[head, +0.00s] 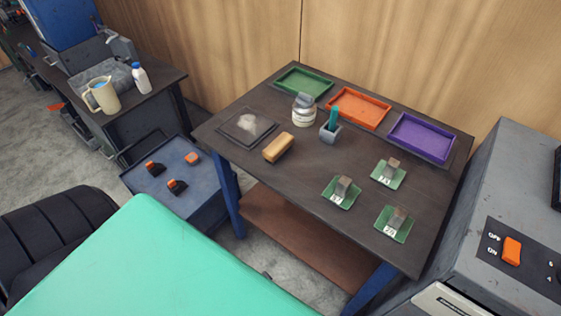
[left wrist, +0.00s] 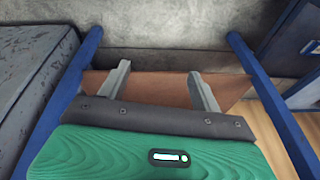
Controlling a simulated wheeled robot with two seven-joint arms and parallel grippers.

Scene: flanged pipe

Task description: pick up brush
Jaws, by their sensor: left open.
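Two things could be the brush. A teal handle (head: 333,117) stands upright in a small grey holder (head: 330,133) on the dark table; its lower end is hidden in the holder. A tan wooden block (head: 278,147) lies left of it, with its underside hidden. I cannot tell for sure which is the brush. My left gripper (left wrist: 161,88) shows in the left wrist view, open and empty, with a brown lower shelf (left wrist: 155,92) and blue table legs beyond it. Neither candidate shows in that view. My right gripper is not in view.
The table (head: 300,185) also holds a jar (head: 304,112), a dark plate with pale powder (head: 247,124), green (head: 303,82), orange (head: 358,108) and purple (head: 421,137) trays, and several green pads with metal blocks. A grey machine (head: 510,190) stands close at the right.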

